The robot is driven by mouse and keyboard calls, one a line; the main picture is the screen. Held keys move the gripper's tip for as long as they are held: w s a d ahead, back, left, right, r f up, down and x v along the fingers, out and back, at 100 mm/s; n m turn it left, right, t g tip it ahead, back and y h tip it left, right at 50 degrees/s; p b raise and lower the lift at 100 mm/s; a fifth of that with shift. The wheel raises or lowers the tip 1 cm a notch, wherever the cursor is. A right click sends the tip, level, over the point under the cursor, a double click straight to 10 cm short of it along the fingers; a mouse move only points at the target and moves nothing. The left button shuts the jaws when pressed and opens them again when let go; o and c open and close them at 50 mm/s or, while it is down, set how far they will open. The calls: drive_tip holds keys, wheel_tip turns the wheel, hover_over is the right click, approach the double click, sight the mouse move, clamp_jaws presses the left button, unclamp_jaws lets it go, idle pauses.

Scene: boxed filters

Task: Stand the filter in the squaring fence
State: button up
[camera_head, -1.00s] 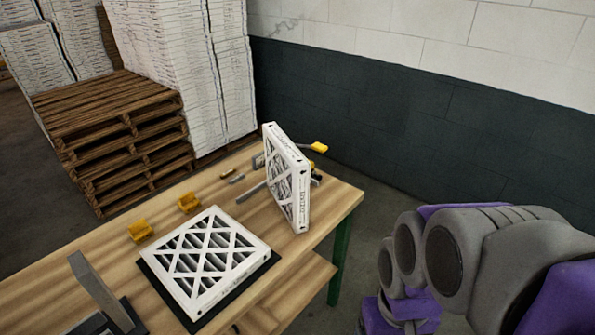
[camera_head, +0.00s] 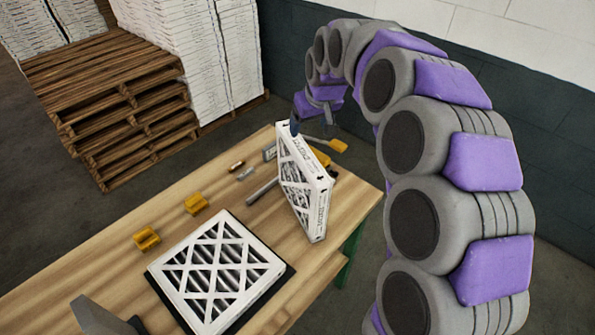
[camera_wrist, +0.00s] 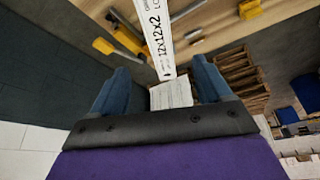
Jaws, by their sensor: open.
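A white boxed filter with a lattice face (camera_head: 305,190) stands on edge, slightly tilted in the picture, near the table's right end. Another lattice-faced filter (camera_head: 217,272) lies flat on a black mat (camera_head: 284,283). My gripper (camera_wrist: 160,80) is open at the upright filter's top corner, with its blue fingers either side of the printed edge (camera_wrist: 160,38) in the wrist view. I cannot tell whether they touch it. A grey bar (camera_head: 262,191) lies beside the upright filter's base. A grey upright plate (camera_head: 98,316) stands at the front left; which part is the squaring fence is unclear.
A yellow-handled tool (camera_head: 338,146) lies behind the upright filter. Stacked pallets (camera_head: 115,110) and white cartons stand beyond the table (camera_head: 95,262). Wood between the blocks and mat is clear.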

sight(300, 149)
drive_tip(key=x, duration=1.1)
drive_tip(key=shift+w+f+b, duration=0.15)
drive_tip(key=shift+f+b, duration=0.05)
drive_tip(key=shift+b, duration=0.1)
drive_tip(key=shift+w+a+f, duration=0.2)
drive_tip(key=shift+a+f, duration=0.15)
drive_tip(key=shift+f, duration=0.15)
drive_tip(key=x, duration=0.4)
drive_tip(key=shift+w+d+f, duration=0.2)
drive_tip(key=shift+w+d, duration=0.05)
drive_tip(key=shift+w, duration=0.05)
drive_tip(key=shift+a, duration=0.15)
drive_tip(key=shift+a, duration=0.1)
drive_tip(key=shift+f, duration=0.3)
drive_tip(key=shift+c, duration=0.4)
clamp_jaws()
